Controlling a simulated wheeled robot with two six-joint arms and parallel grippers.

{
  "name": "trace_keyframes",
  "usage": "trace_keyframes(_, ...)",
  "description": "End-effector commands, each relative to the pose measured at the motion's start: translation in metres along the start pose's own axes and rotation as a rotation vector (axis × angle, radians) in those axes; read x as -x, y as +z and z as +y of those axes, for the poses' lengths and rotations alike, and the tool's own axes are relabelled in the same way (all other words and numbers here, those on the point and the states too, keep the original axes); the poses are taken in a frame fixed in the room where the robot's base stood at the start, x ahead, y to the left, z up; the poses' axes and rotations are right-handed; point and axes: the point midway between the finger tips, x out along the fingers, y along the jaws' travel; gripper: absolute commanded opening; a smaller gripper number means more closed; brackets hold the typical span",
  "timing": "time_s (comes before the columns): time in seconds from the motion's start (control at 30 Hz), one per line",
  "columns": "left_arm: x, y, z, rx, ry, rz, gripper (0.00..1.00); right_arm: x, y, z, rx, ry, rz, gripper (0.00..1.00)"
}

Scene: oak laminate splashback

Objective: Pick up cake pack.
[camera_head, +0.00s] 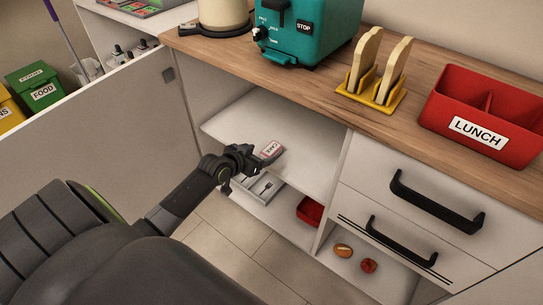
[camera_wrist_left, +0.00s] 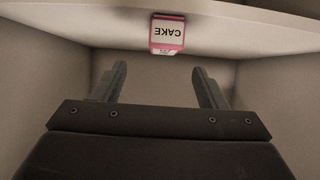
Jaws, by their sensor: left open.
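The cake pack (camera_head: 271,149) is a small pink and white box labelled CAKE. In the head view it is on the upper shelf of the open cabinet, just beyond my left gripper (camera_head: 256,160), which hides part of the area around it. In the left wrist view the cake pack (camera_wrist_left: 167,34) shows upside down at the top, ahead of and between the two fingers. My left gripper (camera_wrist_left: 159,72) is open with nothing between its fingers. My right gripper is not in view.
The cabinet shelf (camera_head: 310,165) is otherwise mostly bare. Below are a grey tray (camera_head: 280,189) with a fork symbol and a red container (camera_head: 310,210). The open door (camera_head: 105,130) stands at left. Drawers with black handles (camera_head: 435,204) stand at right. The counter holds a toaster (camera_head: 300,35) and red lunch box (camera_head: 490,105).

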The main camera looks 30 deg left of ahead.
Motion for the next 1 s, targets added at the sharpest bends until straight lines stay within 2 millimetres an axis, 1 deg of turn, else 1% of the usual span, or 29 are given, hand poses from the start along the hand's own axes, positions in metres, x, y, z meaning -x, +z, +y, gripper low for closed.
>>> trace_keyframes(0.03, -0.012, 0.002, 0.001, 0.002, 0.001, 0.002, 0.66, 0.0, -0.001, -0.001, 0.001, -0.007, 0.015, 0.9)
trace_keyframes(0.1, -0.022, 0.002, 0.0, 0.002, 0.0, 0.001, 0.66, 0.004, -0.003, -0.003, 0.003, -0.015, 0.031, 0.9)
trace_keyframes(0.2, -0.032, 0.002, 0.0, 0.0, 0.0, 0.0, 0.66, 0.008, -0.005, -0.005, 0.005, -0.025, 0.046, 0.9)
trace_keyframes(0.37, -0.039, 0.001, -0.001, 0.0, 0.0, 0.0, 0.66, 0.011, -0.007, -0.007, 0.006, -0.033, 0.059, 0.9)
trace_keyframes(0.47, -0.051, 0.003, -0.003, 0.0, 0.0, 0.0, 0.66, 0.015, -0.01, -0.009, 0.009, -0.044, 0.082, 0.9)
trace_keyframes(0.6, -0.071, 0.005, -0.006, 0.0, 0.0, 0.0, 0.66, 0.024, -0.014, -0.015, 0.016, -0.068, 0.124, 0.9)
trace_keyframes(0.7, -0.082, 0.004, -0.006, 0.002, 0.0, 0.0, 0.66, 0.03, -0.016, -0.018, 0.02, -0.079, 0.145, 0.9)
trace_keyframes(0.8, -0.087, 0.003, -0.006, 0.0, 0.0, 0.001, 0.66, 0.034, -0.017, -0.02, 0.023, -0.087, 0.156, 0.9)
trace_keyframes(1.0, -0.088, 0.002, -0.006, 0.0, 0.0, 0.0, 0.66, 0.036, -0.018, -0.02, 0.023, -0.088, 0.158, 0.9)
